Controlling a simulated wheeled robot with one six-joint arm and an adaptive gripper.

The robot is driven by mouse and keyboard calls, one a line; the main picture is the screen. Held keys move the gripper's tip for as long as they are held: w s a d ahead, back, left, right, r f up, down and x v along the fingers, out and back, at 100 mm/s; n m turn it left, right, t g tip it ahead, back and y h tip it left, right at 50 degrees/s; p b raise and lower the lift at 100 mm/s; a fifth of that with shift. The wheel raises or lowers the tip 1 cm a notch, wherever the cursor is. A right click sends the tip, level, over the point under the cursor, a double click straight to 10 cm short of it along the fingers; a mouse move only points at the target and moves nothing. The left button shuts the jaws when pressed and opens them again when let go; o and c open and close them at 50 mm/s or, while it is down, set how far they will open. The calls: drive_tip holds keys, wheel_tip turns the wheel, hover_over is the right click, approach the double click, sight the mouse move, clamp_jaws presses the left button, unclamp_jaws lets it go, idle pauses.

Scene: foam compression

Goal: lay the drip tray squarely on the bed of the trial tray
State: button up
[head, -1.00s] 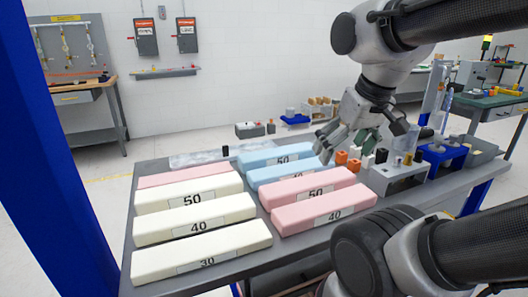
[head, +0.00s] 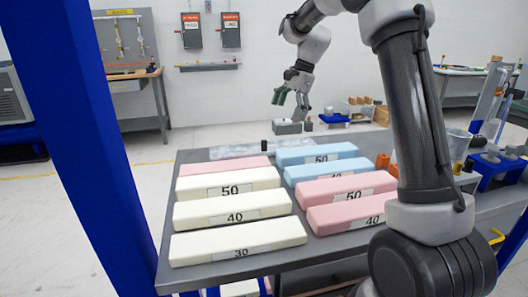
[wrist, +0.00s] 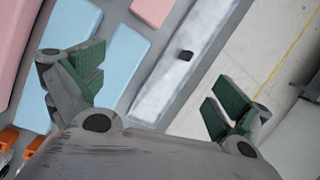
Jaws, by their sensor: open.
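My gripper (head: 291,102) is open and empty, raised above the far side of the bench in the head view. In the wrist view its two green-padded fingers (wrist: 158,80) stand wide apart with nothing between them. A long, pale, translucent tray (head: 235,152) lies along the bench's back edge. It also shows in the wrist view (wrist: 163,92), below and between the fingers. A small black piece (wrist: 185,55) is on or beside it. I cannot tell whether this is the trial tray. I cannot make out the drip tray for certain.
Cream foam blocks (head: 232,212) labelled 50, 40 and 30, pink blocks (head: 345,187) and blue blocks (head: 317,153) cover much of the bench (head: 165,240). A blue post (head: 85,150) stands at left. Grey and blue items (head: 334,118) show beyond the back edge.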

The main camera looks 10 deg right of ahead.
sight(266, 144)
drive_tip(key=w+a+f+m, duration=0.1)
drive_tip(key=w+f, duration=0.1)
drive_tip(key=f, duration=0.1)
drive_tip(key=w+f+m, duration=0.1)
drive_tip(key=w+f, duration=0.2)
drive_tip(key=w+a+f+m, duration=0.1)
drive_tip(key=w+f, duration=0.1)
drive_tip(key=f, duration=0.1)
drive_tip(key=shift+w+a+m+g+y, duration=0.3)
drive_tip(key=shift+w+g+y, duration=0.1)
drive_tip(key=x, duration=0.7)
drive_tip(key=shift+a+f, duration=0.1)
drive_tip(key=shift+f, duration=0.1)
drive_tip(key=c, duration=1.3)
drive_tip(key=shift+o, duration=0.2)
